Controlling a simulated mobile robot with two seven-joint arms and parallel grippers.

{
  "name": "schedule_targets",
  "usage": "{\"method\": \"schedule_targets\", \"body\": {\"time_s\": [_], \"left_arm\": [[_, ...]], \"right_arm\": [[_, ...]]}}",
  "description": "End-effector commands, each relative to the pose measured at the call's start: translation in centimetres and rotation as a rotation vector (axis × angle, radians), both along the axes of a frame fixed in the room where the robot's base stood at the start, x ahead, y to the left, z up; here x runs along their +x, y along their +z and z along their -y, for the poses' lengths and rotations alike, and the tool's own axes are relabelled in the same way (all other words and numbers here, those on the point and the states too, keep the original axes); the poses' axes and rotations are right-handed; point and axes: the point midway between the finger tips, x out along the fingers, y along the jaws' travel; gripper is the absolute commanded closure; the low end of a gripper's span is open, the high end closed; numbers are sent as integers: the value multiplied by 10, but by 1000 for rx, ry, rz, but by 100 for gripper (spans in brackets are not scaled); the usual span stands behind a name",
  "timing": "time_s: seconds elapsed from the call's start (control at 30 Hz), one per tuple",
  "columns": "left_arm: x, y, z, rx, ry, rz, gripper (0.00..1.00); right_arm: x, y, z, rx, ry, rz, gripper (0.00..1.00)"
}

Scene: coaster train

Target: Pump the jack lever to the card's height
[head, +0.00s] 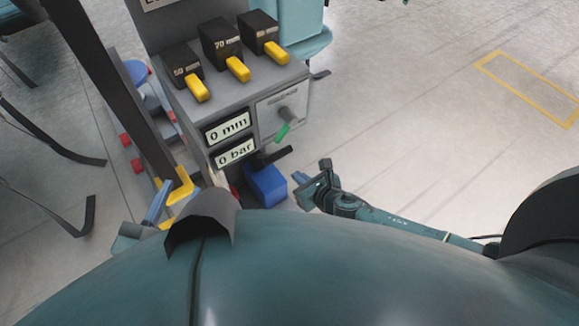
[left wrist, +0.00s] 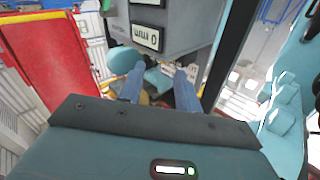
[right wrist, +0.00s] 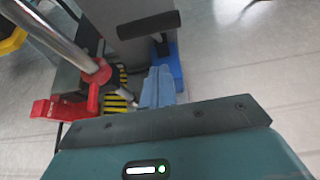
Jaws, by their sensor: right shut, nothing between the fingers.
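The grey console (head: 195,125) shows "0 mm" (head: 228,127) and "0 bar" (head: 236,151) displays. A black bar-shaped grip (head: 273,157), apparently the jack lever's handle, sticks out low on its right side, above a blue block (head: 266,186). It also shows in the right wrist view (right wrist: 148,25). My right gripper (head: 303,182) is shut and empty, just right of the blue block and apart from the grip. My left gripper (head: 160,201) is at the console's lower left; in the left wrist view its fingers (left wrist: 157,86) are spread with nothing held. A card at the top edge is cut off and unreadable.
Several black blocks with yellow handles (head: 238,69) stand on the console. A green-handled valve (head: 283,131) is on its front. A dark upright post (head: 128,95) stands to the left. A red fitting with a silver rod (right wrist: 93,80) is near my right gripper. The floor right is clear.

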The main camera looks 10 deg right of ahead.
Motion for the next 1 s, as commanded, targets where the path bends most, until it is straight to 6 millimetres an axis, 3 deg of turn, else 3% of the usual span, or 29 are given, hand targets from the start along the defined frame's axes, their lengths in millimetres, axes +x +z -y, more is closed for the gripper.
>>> {"method": "schedule_targets", "body": {"time_s": [0.07, 0.3, 0.77, 1.0], "left_arm": [[-1, -5, 3, -3, -15, 45, 66], [-1, 0, 3, -5, -15, 49, 66], [-1, 1, 3, -4, -15, 51, 66], [0, 2, -3, 4, 13, -45, 66]], "right_arm": [[15, -11, -6, 2, -2, 1, 100], [42, 2, -17, 0, 0, 0, 100], [47, 5, -19, 0, -1, -1, 100], [57, 17, -24, 2, 0, 2, 100]]}}
